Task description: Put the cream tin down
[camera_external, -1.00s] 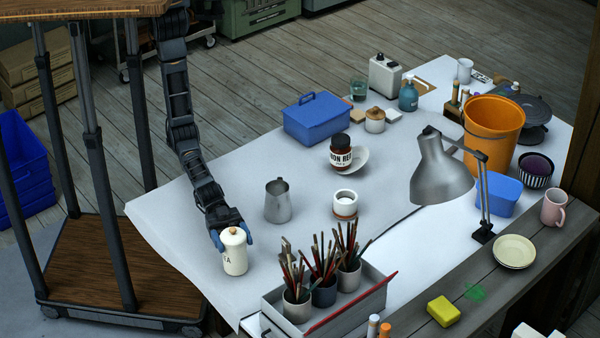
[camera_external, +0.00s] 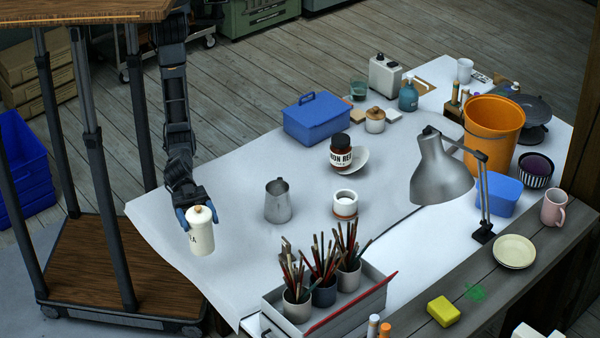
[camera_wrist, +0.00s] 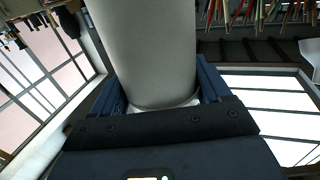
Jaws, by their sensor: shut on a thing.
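A grey metal jug (camera_external: 278,203) stands to the right of the tin. A grey tray (camera_external: 345,309) with several brush pots lies at the front. A white pot (camera_external: 345,203) stands further right. Bare cover lies around and behind the jug.

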